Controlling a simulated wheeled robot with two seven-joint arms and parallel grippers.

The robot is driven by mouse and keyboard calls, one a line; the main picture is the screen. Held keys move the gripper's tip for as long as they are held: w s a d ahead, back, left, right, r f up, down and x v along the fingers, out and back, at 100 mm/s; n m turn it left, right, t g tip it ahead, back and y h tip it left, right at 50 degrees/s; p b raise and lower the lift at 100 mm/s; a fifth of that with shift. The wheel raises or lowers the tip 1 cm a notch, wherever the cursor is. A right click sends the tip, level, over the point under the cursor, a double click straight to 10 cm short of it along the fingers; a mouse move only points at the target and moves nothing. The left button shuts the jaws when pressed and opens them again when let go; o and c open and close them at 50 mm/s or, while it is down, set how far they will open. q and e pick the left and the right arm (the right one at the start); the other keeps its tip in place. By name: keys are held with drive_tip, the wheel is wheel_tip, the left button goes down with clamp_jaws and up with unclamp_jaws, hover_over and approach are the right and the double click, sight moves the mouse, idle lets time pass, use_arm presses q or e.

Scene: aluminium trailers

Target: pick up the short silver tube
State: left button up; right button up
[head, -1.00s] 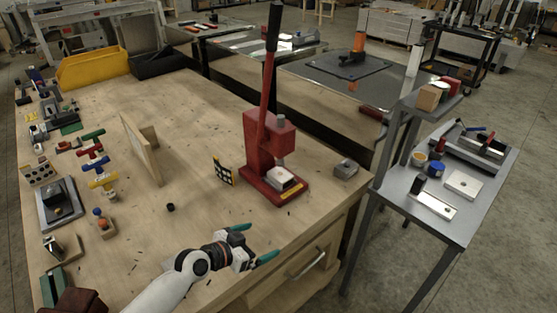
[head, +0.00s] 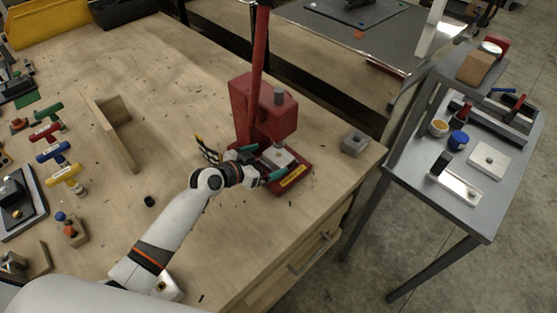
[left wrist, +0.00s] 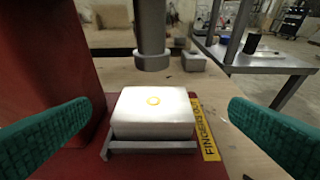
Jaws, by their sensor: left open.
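I cannot make out a separate short silver tube in either view. My left gripper (head: 263,162) is open at the base of the red arbor press (head: 270,112). In the left wrist view its two green fingers (left wrist: 158,135) stand wide apart, one on each side of a pale metal block (left wrist: 137,116) on the press base. The block has a small yellow-orange ring on its top; nothing is visibly gripped. The press's grey cylindrical ram (left wrist: 152,30) hangs above and behind the block. My right gripper is out of view.
A yellow warning label (left wrist: 209,128) lies beside the block. A small grey block (head: 354,143) sits near the bench's right edge. A wooden angle piece (head: 108,125) and several coloured T-handled tools stand left. A grey cart (head: 420,172) with parts stands right.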

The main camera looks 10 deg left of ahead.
sight(280, 154)
use_arm(q)
drive_tip(key=w+f+b, duration=0.1)
drive_tip(key=w+d+f, duration=0.1)
drive_tip(key=w, duration=0.1)
drive_tip(key=shift+w+d+f+b, duration=0.15)
drive_tip(key=shift+b, duration=0.2)
drive_tip(key=shift+b+x, duration=0.4)
drive_tip(key=shift+x, duration=0.7)
drive_tip(key=shift+w+d, duration=0.2)
drive_tip(key=shift+w, duration=0.05)
drive_tip(key=shift+w+f, duration=0.1)
drive_tip(key=shift+c, duration=0.2)
drive_tip(key=c, duration=0.9)
drive_tip(key=shift+c, duration=0.8)
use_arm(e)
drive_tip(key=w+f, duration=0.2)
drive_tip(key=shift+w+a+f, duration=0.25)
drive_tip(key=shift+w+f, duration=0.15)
